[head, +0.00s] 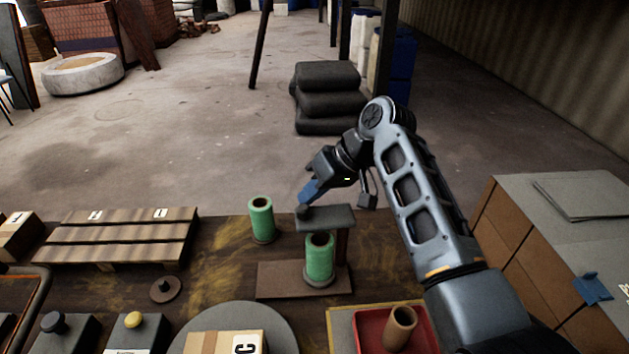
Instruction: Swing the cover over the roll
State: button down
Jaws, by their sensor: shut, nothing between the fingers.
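The cover (328,219) is a dark grey flat plate beside a brown post (342,247) on a brown base board (283,281). A green roll (319,262) stands upright on the board. Its open top shows just below the cover's near edge in the picture, so the cover does not hide it. My gripper (304,206) is shut and empty, pointing down at the left end of the cover, by a small dark knob. I cannot tell whether it touches the cover.
Another green roll (261,220) stands to the left of the cover. A slatted pallet (118,236), a round dark disc (165,289) and a red tray (370,333) holding a brown tube (399,328) are on the table. Cardboard boxes (508,228) stand at the right.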

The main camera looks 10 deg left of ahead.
jog(key=shift+s, duration=0.3)
jog(key=shift+s+d+n+g, duration=0.1)
jog(key=shift+s+n+g, duration=0.4)
jog(key=shift+n, duration=0.2)
jog(key=shift+s+p, duration=0.3)
jog(key=shift+d, duration=0.1)
